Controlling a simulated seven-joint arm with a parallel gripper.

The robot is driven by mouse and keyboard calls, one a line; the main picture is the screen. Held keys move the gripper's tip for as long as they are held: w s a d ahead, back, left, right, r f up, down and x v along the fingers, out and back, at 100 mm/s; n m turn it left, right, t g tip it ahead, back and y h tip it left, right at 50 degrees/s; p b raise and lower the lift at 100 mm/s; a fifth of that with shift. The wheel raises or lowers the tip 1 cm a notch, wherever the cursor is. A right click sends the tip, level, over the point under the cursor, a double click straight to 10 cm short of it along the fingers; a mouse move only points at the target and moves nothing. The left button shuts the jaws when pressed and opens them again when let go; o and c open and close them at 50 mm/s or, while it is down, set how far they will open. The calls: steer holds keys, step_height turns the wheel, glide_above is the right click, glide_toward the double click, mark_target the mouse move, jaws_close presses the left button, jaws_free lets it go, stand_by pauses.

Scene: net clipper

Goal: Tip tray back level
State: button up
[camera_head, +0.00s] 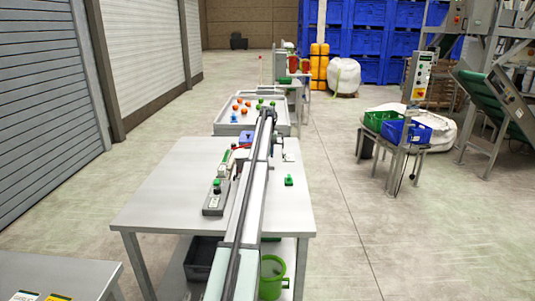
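A pale grey tray (222,128) with raised walls stands beyond the far end of the table. Several orange and green round things and a small blue thing lie in it. It looks close to level; a slight tilt cannot be told from here. My long arm reaches from the bottom of the picture over the table, and its far part covers some of the tray's right side. My gripper's fingers cannot be made out; they are too small or hidden behind the arm. Whether they touch anything cannot be told.
The grey table (160,200) carries a grey device (214,197) with green parts, left of my arm, and a small green block (289,180) on the right. A green bucket (271,277) stands below. Green and blue crates (406,131) stand at right. The table's left side is clear.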

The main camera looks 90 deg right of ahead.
jaws_close()
steer(key=shift+a+r+h, duration=0.5)
steer(key=shift+a, duration=0.05)
steer(key=a+r+h, duration=0.4)
steer(key=a+h, duration=0.5)
steer(key=a, duration=0.1)
steer(key=shift+r+h, duration=0.2)
steer(key=shift+h, duration=0.1)
steer(key=shift+a, duration=0.1)
steer(key=o, duration=0.8)
jaws_free()
steer(key=v, duration=1.3)
steer(key=shift+a+r, duration=0.25)
steer(key=shift+a, duration=0.05)
